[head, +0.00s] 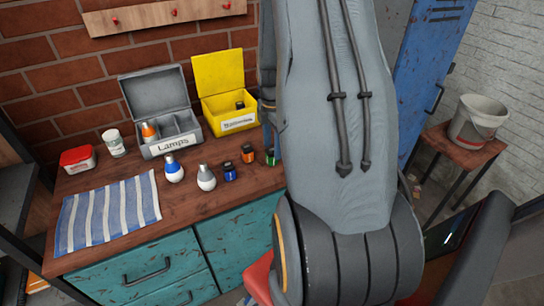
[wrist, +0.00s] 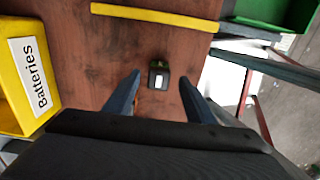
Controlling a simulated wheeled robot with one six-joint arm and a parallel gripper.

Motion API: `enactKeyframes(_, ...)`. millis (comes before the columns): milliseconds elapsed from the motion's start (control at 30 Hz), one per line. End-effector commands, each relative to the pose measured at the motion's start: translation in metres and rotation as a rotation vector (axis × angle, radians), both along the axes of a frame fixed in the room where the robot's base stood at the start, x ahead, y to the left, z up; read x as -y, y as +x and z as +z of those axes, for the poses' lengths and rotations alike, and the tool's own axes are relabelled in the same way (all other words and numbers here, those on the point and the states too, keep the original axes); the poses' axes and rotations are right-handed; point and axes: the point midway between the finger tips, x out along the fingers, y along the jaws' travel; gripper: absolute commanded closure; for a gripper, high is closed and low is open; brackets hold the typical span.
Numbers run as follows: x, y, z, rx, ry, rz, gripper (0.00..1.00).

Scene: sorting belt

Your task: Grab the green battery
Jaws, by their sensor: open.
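The green battery (head: 271,157) stands on the wooden worktop, at the right end of the row of small items in the head view, close to my arm. In the wrist view the battery (wrist: 159,74) is a small dark block with a greenish end and a pale patch. My gripper (wrist: 159,82) is open, with one finger on each side of the battery and a gap on both sides. In the head view my arm hides most of the gripper. A yellow box labelled Batteries (wrist: 32,88) is at the left of the wrist view; this box (head: 236,124) holds a dark battery.
An orange battery (head: 247,153), a blue battery (head: 229,172) and two bulbs (head: 206,178) stand to the left. A grey Lamps box (head: 170,146) is behind them. A yellow strip (wrist: 155,17) and a green bin (wrist: 268,14) show in the wrist view.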

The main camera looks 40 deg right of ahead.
Motion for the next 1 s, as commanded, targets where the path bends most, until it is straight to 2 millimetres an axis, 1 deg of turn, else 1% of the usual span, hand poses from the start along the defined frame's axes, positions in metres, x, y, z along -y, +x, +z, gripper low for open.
enactKeyframes(400, -0.002, 0.002, -0.043, 0.000, 0.002, -0.001, 0.50)
enactKeyframes(533, -0.002, 0.002, -0.049, 0.002, 0.001, -0.001, 0.50)
enactKeyframes(733, -0.002, 0.003, -0.049, 0.002, 0.001, -0.001, 0.50)
enactKeyframes(767, -0.002, 0.003, -0.049, 0.002, 0.001, -0.001, 0.53)
enactKeyframes(1000, -0.002, 0.003, -0.049, 0.002, 0.001, -0.001, 0.94)
